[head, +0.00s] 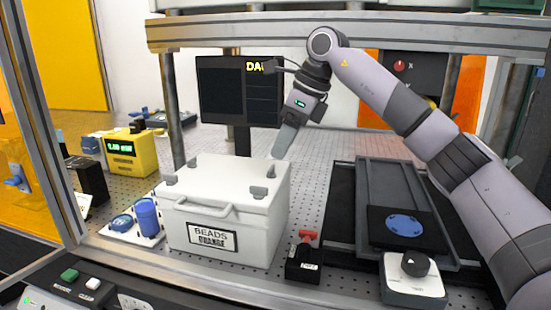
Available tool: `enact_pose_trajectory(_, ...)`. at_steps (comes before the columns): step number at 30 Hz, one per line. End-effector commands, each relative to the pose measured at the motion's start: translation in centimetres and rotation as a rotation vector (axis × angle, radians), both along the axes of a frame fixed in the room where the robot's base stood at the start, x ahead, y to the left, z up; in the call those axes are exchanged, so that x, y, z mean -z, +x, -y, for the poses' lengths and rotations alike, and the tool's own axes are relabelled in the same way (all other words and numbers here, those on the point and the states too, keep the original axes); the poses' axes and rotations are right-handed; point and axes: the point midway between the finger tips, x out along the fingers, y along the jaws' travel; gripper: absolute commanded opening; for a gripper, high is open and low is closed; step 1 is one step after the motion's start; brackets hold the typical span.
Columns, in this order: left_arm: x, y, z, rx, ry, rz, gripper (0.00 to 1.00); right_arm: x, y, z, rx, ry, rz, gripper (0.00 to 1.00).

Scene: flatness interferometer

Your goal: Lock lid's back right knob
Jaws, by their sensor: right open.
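A white box (222,234) labelled "BEADS ORANGE" stands on the perforated table with its pale lid (222,177) on. Small grey knobs sit near the lid's corners: the back right knob (271,171), the front right knob (258,190), the back left knob (192,163) and the front left knob (170,180). My right gripper (281,157) points down just above and slightly right of the back right knob, and looks apart from it. It is open, with nothing visible in it; its fingers overlap in this view. My left gripper is out of view.
A black block with a red handle (308,237) stands right of the box. A dark rail stage (390,180) and a unit with a black dial (415,265) lie farther right. A blue cylinder (147,218) stands left of the box. A monitor (222,92) is behind.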

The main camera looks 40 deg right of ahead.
Motion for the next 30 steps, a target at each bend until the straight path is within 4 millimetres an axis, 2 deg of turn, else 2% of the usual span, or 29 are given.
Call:
enact_pose_trajectory(3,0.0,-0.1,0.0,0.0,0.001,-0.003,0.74,1.9,0.5,-0.5,0.0,0.0,-0.004,0.64)
enact_pose_trajectory(9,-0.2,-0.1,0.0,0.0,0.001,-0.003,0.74,4.2,1.3,-1.1,0.0,0.0,-0.001,0.64)
enact_pose_trajectory(20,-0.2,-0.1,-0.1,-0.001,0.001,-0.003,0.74,4.9,1.5,-1.4,0.0,0.001,0.001,0.64)
enact_pose_trajectory(21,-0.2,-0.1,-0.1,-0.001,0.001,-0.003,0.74,4.9,1.5,-1.4,0.0,0.001,0.001,0.57)
enact_pose_trajectory(23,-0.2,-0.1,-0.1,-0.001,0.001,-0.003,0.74,4.9,1.5,-1.4,0.0,0.001,0.001,0.38)
enact_pose_trajectory(24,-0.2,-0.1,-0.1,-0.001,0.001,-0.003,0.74,4.9,1.5,-1.4,0.0,0.001,0.001,0.25)
enact_pose_trajectory(26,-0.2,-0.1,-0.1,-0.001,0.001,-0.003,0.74,4.9,1.5,-1.4,0.0,0.001,0.0,0.07)
enact_pose_trajectory(30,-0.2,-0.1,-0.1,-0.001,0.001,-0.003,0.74,4.9,1.5,-1.4,0.001,0.002,0.001,0.08)
